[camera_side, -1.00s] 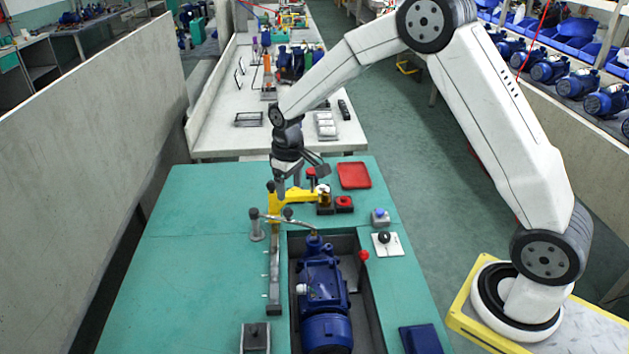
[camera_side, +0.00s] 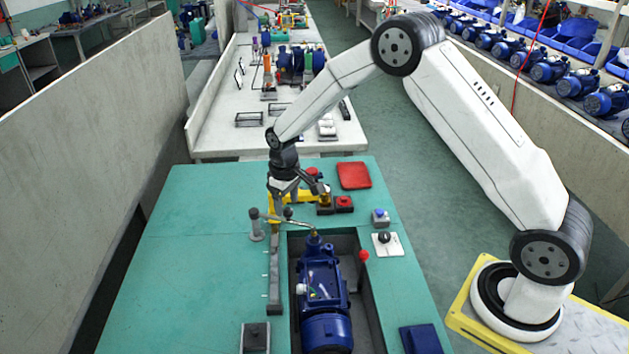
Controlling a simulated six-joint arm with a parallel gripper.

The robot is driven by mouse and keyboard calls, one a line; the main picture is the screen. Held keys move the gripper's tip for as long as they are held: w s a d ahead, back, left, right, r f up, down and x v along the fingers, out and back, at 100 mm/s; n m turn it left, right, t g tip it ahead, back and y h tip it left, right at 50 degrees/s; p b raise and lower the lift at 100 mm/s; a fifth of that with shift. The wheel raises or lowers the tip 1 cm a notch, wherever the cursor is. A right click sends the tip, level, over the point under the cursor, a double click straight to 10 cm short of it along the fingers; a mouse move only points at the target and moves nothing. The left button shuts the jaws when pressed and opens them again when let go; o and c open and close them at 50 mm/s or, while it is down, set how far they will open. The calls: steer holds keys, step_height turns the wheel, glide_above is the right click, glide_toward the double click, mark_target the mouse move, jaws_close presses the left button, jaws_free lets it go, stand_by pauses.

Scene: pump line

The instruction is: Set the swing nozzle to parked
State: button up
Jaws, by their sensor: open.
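A thin swing nozzle (camera_side: 301,222) has a bent metal tube that reaches right from a dark knob to the top end of the blue pump (camera_side: 323,280). A short grey post with a dark cap (camera_side: 255,222) stands at its left. My gripper (camera_side: 281,210) points down over the nozzle's knob end with its fingers apart. The fingers overlap the knob and the yellow arm (camera_side: 305,197) in this view, so I cannot tell whether they touch either. Nothing is visibly held.
The pump lies in a dark recess in the green bench (camera_side: 190,260). A red-tipped lever (camera_side: 363,256) stands on the recess's right side. A red tray (camera_side: 354,175), a red button (camera_side: 344,202) and a switch plate (camera_side: 386,244) are to the right.

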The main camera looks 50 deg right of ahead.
steer(key=shift+f, duration=1.45)
jaws_close()
stand_by(0.4)
